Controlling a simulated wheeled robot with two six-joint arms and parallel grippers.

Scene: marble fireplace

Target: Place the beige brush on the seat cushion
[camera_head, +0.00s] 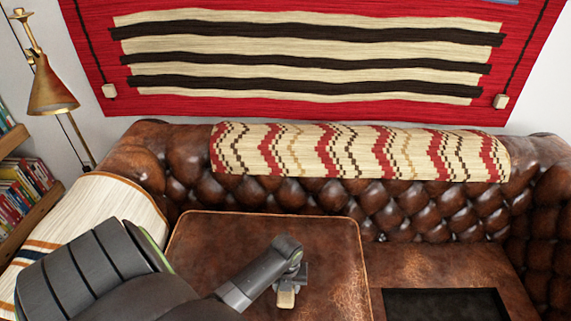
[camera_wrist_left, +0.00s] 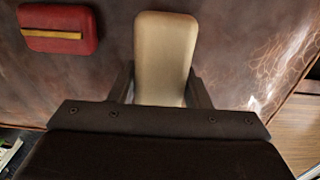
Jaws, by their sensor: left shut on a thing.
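The beige brush (camera_head: 286,299) is held in my left gripper (camera_head: 289,280). In the left wrist view the beige brush (camera_wrist_left: 165,50) stands out between the two fingers of the left gripper (camera_wrist_left: 160,92), which are shut on its near part. The brown leather seat cushion (camera_head: 325,235) with piped edges lies below the brush in the head view. Its leather also fills the left wrist view (camera_wrist_left: 230,45). I cannot tell whether the brush touches the cushion. My right gripper is not in view.
A red block with a yellow stripe (camera_wrist_left: 60,28) lies on the leather left of the brush. A dark rectangular item (camera_head: 445,305) lies on the sofa at right. The tufted sofa back (camera_head: 400,205) bounds the seat behind. A brass lamp (camera_head: 50,90) stands at left.

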